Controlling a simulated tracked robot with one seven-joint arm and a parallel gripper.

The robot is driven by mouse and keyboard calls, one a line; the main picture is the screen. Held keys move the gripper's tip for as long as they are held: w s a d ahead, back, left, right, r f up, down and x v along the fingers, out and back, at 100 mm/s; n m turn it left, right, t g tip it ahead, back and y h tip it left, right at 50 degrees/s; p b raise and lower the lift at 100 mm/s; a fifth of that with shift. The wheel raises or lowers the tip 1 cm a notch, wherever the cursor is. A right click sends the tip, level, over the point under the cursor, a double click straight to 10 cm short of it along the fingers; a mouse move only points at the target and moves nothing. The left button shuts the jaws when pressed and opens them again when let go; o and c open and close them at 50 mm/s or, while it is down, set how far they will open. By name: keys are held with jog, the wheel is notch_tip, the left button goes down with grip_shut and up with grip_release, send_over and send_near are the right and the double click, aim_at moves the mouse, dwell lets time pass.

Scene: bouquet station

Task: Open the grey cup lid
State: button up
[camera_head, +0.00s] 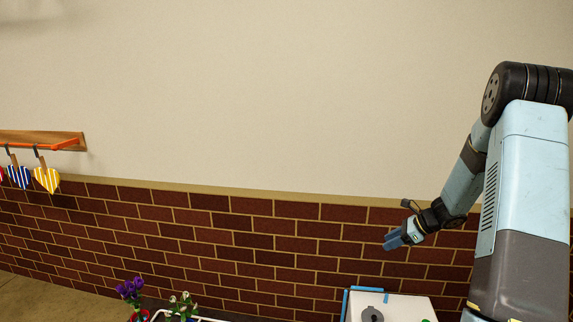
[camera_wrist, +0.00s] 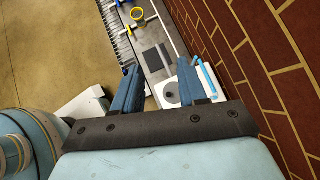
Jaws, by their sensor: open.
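The grey cup lid (camera_head: 372,314) is a round grey disc on a white surface (camera_head: 410,306) at the bottom edge of the head view, partly cut off. The cup under the lid cannot be made out.
A brick wall (camera_wrist: 255,60) runs close along the right. Blue bars (camera_head: 345,305) edge the white surface. A yellow ring (camera_wrist: 136,13) and a dark square (camera_wrist: 152,60) lie further along the bench. Purple flowers (camera_head: 130,288) stand at lower left.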

jog(key=s+a+r+n+h, duration=0.1)
jog(key=s+a+r+n, duration=0.35)
jog(key=r, duration=0.25)
jog(key=s+a+r+n+g+h, duration=0.1)
jog(key=s+a+r+n+h, duration=0.15)
jog(key=s+r+n, duration=0.4)
jog(key=s+a+r+n, duration=0.1)
jog(key=s+a+r, duration=0.3)
jog(key=r, duration=0.5)
jog(key=s+r+n+t+h, duration=0.1)
jog(key=s+r+n, duration=0.2)
jog(key=s, duration=0.4)
jog(key=s+r+n+t+h, duration=0.1)
jog(key=s+r+n+h, duration=0.1)
jog(key=s+n, duration=0.2)
jog(key=s+a+r+n+h, duration=0.1)
jog(key=s+r+n, duration=0.2)
jog(key=s, duration=0.7)
jog(key=shift+r+n+t+h, duration=0.35)
jog(key=shift+n+t, duration=0.05)
jog(key=shift+n, duration=0.1)
jog(key=shift+a, duration=0.1)
